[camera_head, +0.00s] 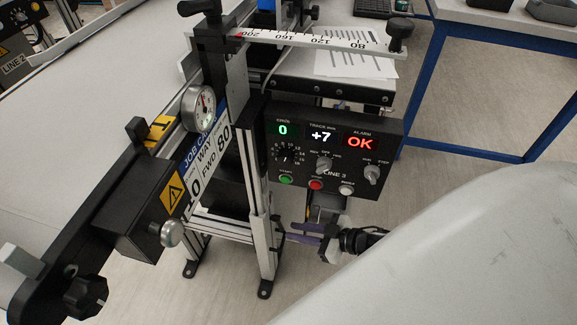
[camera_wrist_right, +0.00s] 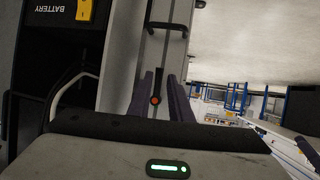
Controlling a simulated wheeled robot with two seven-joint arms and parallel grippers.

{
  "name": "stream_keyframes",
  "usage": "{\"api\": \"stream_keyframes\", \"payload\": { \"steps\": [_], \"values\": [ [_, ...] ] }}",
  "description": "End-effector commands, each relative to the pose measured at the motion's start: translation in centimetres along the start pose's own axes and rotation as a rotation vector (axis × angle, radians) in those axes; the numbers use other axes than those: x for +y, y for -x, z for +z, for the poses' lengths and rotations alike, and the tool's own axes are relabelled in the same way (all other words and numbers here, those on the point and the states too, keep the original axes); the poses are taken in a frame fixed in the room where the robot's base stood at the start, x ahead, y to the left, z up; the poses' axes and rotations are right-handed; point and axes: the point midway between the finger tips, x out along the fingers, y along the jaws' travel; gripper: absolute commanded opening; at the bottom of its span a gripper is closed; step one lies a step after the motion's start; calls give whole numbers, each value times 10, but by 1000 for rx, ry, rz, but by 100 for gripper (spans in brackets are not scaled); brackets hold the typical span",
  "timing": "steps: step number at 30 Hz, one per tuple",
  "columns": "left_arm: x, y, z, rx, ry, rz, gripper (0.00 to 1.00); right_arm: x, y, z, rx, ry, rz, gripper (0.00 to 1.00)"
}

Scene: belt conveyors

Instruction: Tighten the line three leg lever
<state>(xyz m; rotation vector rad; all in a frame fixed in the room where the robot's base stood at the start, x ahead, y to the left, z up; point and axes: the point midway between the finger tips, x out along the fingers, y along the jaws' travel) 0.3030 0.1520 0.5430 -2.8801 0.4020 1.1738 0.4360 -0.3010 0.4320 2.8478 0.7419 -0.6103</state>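The line three stand has a silver upright leg (camera_head: 258,195) below the panel marked LINE 3. In the right wrist view a dark lever with an orange-red tip (camera_wrist_right: 155,99) shows against the silver leg (camera_wrist_right: 165,60), below a black crosspiece. My right gripper (camera_head: 291,232) is beside the leg's lower part, its purple fingers pointing at it. In the wrist view its two fingers (camera_wrist_right: 160,96) stand apart on either side of the lever, with gaps visible, so it is open. In the head view the lever cannot be made out clearly. My left gripper is not in view.
The LINE 3 control panel (camera_head: 330,150) is just above my right gripper, reading 0, +7 and OK. A blue-legged table (camera_head: 425,105) stands at the right. A dark box marked BATTERY (camera_wrist_right: 62,22) is left in the wrist view.

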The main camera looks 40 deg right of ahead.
Motion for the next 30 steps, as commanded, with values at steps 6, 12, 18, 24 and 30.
{"api": "stream_keyframes", "payload": {
  "steps": [6,12,18,24,30],
  "values": [
    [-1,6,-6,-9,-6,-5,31,0,44,-1,-3,-1,0,19],
    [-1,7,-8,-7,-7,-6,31,-1,60,0,-1,-2,-1,19],
    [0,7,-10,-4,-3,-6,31,0,62,0,0,-1,0,19],
    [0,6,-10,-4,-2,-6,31,0,62,0,-1,-1,0,19],
    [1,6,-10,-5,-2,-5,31,0,62,0,-1,-1,0,19]
  ]
}}
